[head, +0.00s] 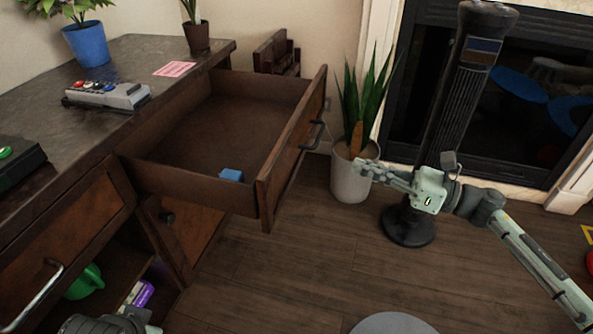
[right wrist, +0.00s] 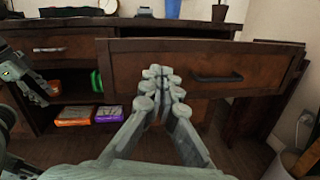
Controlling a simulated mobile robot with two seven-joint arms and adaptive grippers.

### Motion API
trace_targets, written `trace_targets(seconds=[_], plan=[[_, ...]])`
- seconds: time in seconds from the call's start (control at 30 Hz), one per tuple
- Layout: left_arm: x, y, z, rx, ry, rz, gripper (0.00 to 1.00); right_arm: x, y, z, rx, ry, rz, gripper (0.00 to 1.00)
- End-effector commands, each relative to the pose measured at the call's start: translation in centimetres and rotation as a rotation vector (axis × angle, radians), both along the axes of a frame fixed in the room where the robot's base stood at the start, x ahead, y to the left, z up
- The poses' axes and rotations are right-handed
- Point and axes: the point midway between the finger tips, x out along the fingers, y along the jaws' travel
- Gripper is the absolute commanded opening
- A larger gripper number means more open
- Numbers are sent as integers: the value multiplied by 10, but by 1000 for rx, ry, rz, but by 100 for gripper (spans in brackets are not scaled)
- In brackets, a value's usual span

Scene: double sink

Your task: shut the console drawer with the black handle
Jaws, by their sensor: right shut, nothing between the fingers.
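The console drawer (head: 215,130) is pulled well out from the dark wooden console (head: 125,55). Its black handle (head: 314,136) is on the drawer front, which also shows in the right wrist view (right wrist: 205,62), with the handle (right wrist: 217,78) right of my fingers. A small blue block (head: 230,175) lies inside the drawer. My right gripper (head: 362,168) is shut and empty, in front of the drawer front and apart from it in the head view. Part of my left arm (head: 105,322) shows at the bottom left; its finger state is unclear.
A potted plant (head: 350,185) stands on the floor beyond the drawer front, near my right gripper. A dark column on a round base (head: 408,225) stands behind my right arm. Another drawer with a silver handle (head: 40,295) is at left. Floor (head: 290,270) before the drawer is clear.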

Motion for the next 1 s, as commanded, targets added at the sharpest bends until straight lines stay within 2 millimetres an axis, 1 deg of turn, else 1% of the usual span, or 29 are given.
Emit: trace_targets(seconds=[0.03,0.13,0.27,0.37,0.7,0.8,0.9,1.0], plan=[[-2,0,5,2,-5,2,48,-7,1,-1,-53,-67,54,0],[-5,0,12,3,-7,4,48,-18,4,0,-106,-141,121,0],[-4,0,12,2,-5,4,48,-18,13,2,-118,-161,137,0],[-1,0,6,-1,-2,2,48,-15,28,3,-114,-159,138,0],[10,-1,-25,-18,13,-3,48,5,97,4,-111,-156,134,0],[12,-2,-33,-23,17,-3,48,9,114,3,-112,-155,134,0],[13,-2,-41,-26,19,-5,48,13,126,3,-112,-155,133,0],[14,-2,-46,-29,22,-5,48,15,134,1,-113,-154,131,0]])
